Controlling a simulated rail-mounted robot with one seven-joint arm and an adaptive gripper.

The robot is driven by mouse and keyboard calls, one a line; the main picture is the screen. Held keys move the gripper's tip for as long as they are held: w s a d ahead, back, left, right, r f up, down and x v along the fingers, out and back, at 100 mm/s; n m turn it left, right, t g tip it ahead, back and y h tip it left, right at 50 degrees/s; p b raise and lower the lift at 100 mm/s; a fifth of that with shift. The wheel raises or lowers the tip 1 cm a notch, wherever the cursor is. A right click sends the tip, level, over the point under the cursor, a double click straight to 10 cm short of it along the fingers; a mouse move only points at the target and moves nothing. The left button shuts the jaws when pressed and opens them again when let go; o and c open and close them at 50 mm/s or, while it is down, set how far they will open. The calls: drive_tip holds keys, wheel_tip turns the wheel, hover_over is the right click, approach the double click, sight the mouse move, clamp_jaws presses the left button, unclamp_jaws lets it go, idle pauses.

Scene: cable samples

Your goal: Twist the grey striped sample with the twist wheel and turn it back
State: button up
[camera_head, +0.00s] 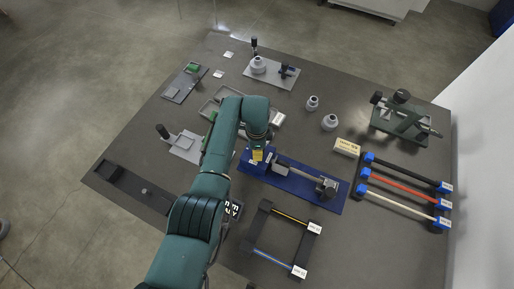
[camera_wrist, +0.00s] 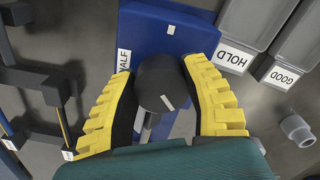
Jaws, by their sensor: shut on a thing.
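The twist fixture has a blue base plate (camera_head: 280,180), which also shows in the wrist view (camera_wrist: 150,35). A grey sample (camera_head: 298,173) lies along it, ending at a grey clamp block (camera_head: 327,187); its stripe is too small to make out. In the wrist view, the dark round twist wheel (camera_wrist: 160,75) bears a short white mark near its lower edge. My gripper (camera_wrist: 160,88) is shut on the wheel, one yellow finger on each side. A "HALF" label stands just left of the wheel. In the head view my arm's end hides the wheel.
Black, red and white cables with blue ends (camera_head: 405,187) lie at the right. A black frame with thin cables (camera_head: 283,240) is in front. HOLD (camera_wrist: 236,57) and GOOD trays are near the wheel.

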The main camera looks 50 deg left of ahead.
drive_tip(key=m, duration=0.4)
drive_tip(key=shift+f+m, duration=0.15)
drive_tip(key=shift+m, duration=2.05)
drive_tip(key=o, duration=1.2)
drive_tip(key=shift+w, duration=0.1)
drive_tip(key=shift+r, duration=0.2)
